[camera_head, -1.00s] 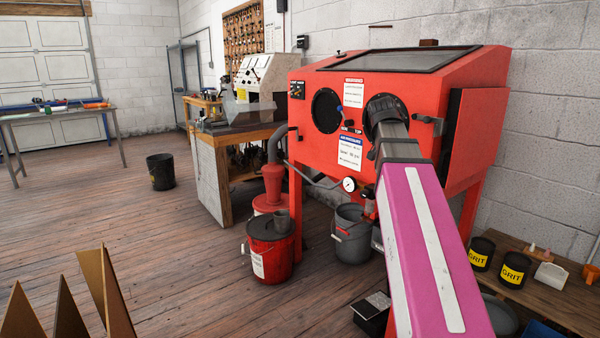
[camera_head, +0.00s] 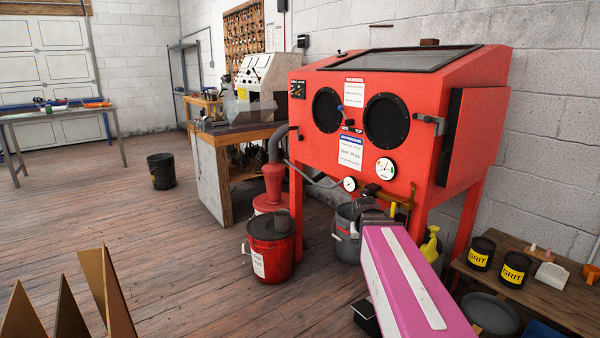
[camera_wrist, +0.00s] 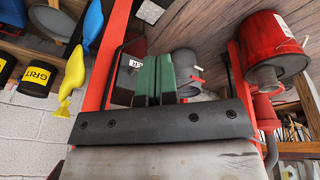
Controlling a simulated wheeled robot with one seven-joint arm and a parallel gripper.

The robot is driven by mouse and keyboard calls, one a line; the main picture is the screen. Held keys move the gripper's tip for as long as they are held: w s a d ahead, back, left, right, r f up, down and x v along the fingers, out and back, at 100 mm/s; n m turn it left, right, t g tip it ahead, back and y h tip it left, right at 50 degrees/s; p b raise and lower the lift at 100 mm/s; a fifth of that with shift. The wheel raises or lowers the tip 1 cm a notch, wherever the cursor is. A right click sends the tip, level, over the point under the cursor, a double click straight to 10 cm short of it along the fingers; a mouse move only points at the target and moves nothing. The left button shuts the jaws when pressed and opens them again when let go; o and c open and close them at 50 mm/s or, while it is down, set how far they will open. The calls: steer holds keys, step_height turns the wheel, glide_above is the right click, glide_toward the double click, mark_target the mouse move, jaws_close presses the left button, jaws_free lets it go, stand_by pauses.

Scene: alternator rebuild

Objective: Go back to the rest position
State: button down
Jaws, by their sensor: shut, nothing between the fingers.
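My gripper shows in the wrist view, its two green fingers (camera_wrist: 154,80) pressed side by side with nothing between them. In the head view my pink and white arm reaches up from the bottom right and ends low in front of the red blasting cabinet (camera_head: 390,180). The gripper itself is hidden there behind the arm's end. The cabinet's two round glove ports are both in full view, and the arm is apart from them.
A grey bucket (camera_head: 347,246) stands under the cabinet, with a red bucket (camera_head: 270,254) to its left. A yellow bottle (camera_head: 431,245) shows close beside my arm. Black grit cans (camera_head: 481,253) stand on the low wooden bench (camera_head: 560,305) at right. The floor at left is open.

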steer(key=s+a+f+n+g, duration=0.1)
steer(key=s+a+f, duration=0.1)
steer(key=s+f, duration=0.2)
steer(key=s+a+f+n+g+y, duration=0.1)
steer(key=s+f, duration=0.4)
steer(key=f, duration=0.4)
steer(key=shift+a+f+y, duration=0.3)
steer(key=shift+a+f, duration=0.05)
steer(key=shift+a, duration=0.05)
steer(key=shift+r, duration=0.1)
